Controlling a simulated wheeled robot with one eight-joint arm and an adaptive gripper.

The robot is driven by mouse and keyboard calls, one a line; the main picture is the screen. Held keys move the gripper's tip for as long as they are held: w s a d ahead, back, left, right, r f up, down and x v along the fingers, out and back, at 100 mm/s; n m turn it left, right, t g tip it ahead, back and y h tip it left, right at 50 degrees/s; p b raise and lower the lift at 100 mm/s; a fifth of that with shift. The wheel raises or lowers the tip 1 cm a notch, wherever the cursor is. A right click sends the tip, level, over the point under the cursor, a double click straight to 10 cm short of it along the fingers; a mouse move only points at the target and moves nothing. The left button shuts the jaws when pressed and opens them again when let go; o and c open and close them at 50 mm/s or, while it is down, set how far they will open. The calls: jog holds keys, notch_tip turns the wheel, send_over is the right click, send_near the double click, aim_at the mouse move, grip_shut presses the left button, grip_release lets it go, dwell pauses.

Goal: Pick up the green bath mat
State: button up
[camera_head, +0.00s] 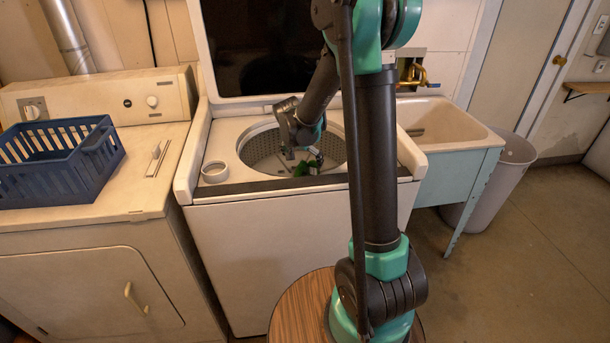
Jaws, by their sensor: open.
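The green bath mat (301,170) shows as a small dark green patch inside the drum of the open top-loading washer (290,212). Much of it is hidden by my gripper and the drum's front rim. My gripper (304,163) reaches down into the drum and is open, right at the green patch. I cannot tell whether the fingers touch the mat.
The raised lid (262,45) stands behind. A dryer with a blue basket (60,160) is at left. A utility sink (445,122) and grey bin (505,175) are at right.

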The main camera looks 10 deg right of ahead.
aim_at(307, 170)
jog(key=shift+x, duration=2.85)
jog(key=shift+c, duration=0.5)
jog(key=c, duration=1.5)
